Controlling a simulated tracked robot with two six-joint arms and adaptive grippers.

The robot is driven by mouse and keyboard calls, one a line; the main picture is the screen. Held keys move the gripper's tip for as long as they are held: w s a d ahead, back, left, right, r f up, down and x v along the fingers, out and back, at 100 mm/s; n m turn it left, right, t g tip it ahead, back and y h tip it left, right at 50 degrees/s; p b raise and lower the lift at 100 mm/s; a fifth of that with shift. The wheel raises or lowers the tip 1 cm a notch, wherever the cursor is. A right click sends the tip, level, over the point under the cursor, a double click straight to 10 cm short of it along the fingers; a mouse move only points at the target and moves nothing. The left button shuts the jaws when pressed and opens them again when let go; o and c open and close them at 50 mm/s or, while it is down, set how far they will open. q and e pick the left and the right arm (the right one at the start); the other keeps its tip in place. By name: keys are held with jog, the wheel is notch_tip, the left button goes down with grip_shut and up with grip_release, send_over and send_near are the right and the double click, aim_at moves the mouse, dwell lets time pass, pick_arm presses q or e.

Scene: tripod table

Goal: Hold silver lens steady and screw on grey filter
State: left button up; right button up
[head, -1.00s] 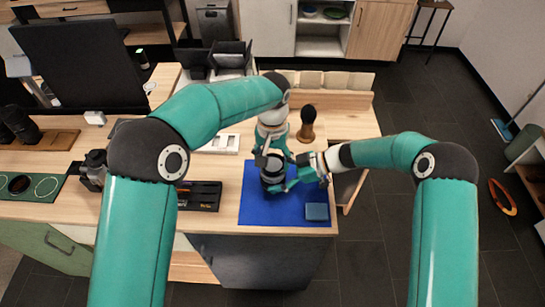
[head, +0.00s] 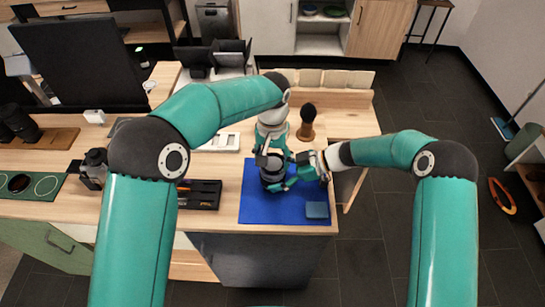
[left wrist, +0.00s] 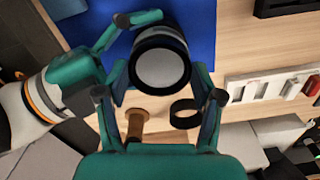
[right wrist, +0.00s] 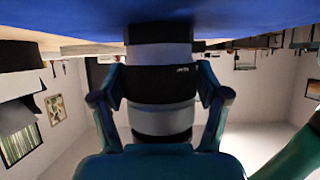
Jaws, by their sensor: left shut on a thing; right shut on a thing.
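The silver lens (right wrist: 160,115) stands upright on the blue mat (head: 255,212), with silver and black bands. My right gripper (right wrist: 160,88) is shut around its barrel, one finger on each side. The grey filter (left wrist: 162,68), a flat grey disc in a dark rim, sits on the lens's upper end. My left gripper (left wrist: 158,82) comes from above and is shut with its fingers at both sides of this rim. I see no gap between filter and lens, but the thread is hidden. In the head view my fingers largely cover the lens (head: 271,173).
A blue-grey block (head: 317,210) lies on the mat's front right corner. A brush with a wooden handle (head: 305,133) stands behind the mat. A black tool tray (head: 200,195) lies to the left. A dark ring (left wrist: 185,112) shows beyond the lens in the left wrist view.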

pick_arm(q)
jog(key=shift+f, duration=0.55)
dwell(1.6)
jog(key=shift+m, duration=1.2)
jog(key=shift+m, duration=1.2)
jog(key=shift+a+f+m, duration=0.1)
jog(key=shift+m, duration=1.4)
